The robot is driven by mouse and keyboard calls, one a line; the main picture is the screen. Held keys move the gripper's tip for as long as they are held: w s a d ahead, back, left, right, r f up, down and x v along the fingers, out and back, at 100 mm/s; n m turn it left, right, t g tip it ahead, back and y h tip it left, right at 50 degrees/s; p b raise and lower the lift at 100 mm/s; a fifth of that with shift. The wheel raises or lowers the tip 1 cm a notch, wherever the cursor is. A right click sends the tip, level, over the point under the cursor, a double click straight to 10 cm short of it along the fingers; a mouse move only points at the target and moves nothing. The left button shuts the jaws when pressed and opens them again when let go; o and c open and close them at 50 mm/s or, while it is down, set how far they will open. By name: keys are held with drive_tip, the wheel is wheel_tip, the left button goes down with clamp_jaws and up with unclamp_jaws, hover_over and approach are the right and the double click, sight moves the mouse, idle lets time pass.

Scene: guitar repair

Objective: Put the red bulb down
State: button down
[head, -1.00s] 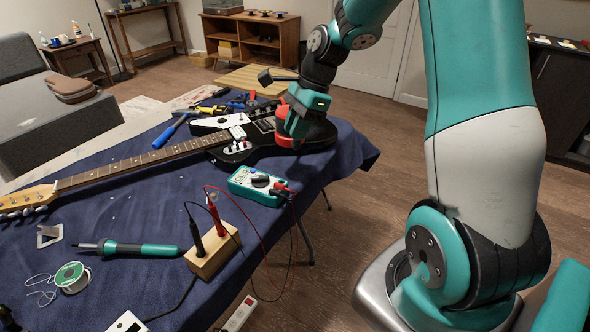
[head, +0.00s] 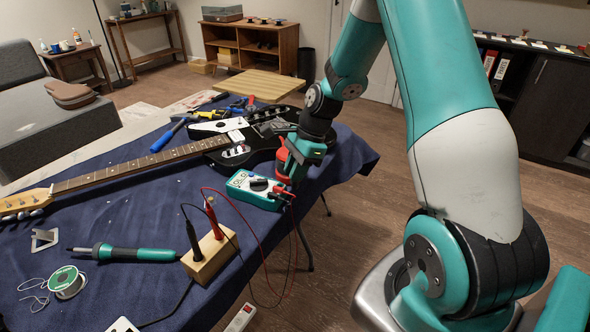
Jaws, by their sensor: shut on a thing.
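The red bulb (head: 283,157) is in my gripper (head: 288,168), near the right edge of the blue-covered table (head: 140,207). My gripper is shut on it and hides part of it. They are just beyond the teal multimeter (head: 251,190) and beside the lower end of the black electric guitar (head: 238,147). I cannot tell whether the bulb touches the cloth.
A wooden block (head: 209,257) holds a black and a red probe, with leads to the multimeter. A soldering iron (head: 130,252) and a solder spool (head: 67,281) lie at the front left. Pliers and other tools lie behind the guitar. Cloth in front of the guitar is partly clear.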

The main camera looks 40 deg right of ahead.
drive_tip(key=c, duration=1.1)
unclamp_jaws()
drive_tip(key=shift+f, duration=0.1)
drive_tip(key=shift+o, duration=0.2)
drive_tip(key=p+v, duration=0.1)
drive_tip(key=v, duration=1.1)
drive_tip(key=s+a+r+n, duration=0.4)
drive_tip(key=a+n, duration=0.3)
drive_tip(key=a, duration=0.2)
drive_tip(key=s+a+r+n, duration=0.3)
drive_tip(key=s+a+n, duration=0.1)
drive_tip(key=a+n, duration=0.4)
drive_tip(key=s+a+r+n+g, duration=0.1)
drive_tip(key=s+a+r+n, duration=0.1)
drive_tip(key=s+a+n, duration=0.8)
drive_tip(key=s+n, duration=0.2)
drive_tip(key=s, duration=0.1)
drive_tip(key=shift+n, duration=0.3)
drive_tip(key=shift+s, duration=0.15)
